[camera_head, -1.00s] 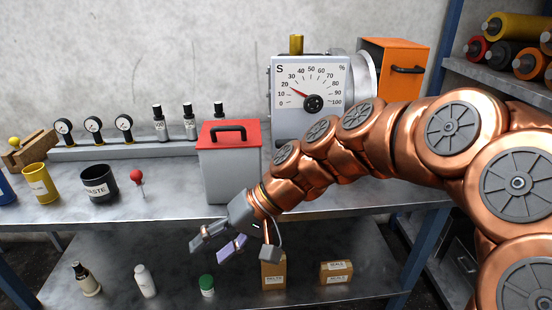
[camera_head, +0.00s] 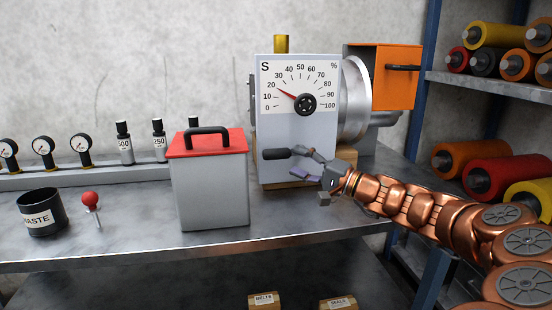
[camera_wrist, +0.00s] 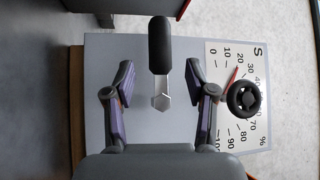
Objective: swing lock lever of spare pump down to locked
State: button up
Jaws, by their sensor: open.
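The spare pump (camera_head: 300,130) is a grey box with an S dial, standing at the back of the bench. Its lock lever, with a black grip (camera_head: 276,154) on a metal shank, sits low on the front face. The lever lies about level, with its grip pointing left in the head view. My gripper (camera_head: 303,163) is in front of the pump face, open and empty. In the wrist view, the lever (camera_wrist: 159,45) lies between the two spread fingers of my gripper (camera_wrist: 160,82), with a gap on each side. I see no contact.
A grey bin with a red lid (camera_head: 208,185) stands close left of the pump. An orange box (camera_head: 385,75) with a black handle is at the pump's right. A black waste pot (camera_head: 41,212) and a red-knobbed pin (camera_head: 90,200) are farther left. Rollers fill the right shelf.

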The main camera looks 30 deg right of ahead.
aim_at(283, 157)
jog(key=x, duration=0.4)
jog(key=shift+w+a, duration=0.2)
jog(key=shift+a, duration=0.15)
jog(key=shift+x, duration=1.15)
jog(key=shift+c, duration=0.4)
jog(key=shift+d, duration=0.1)
grip_shut()
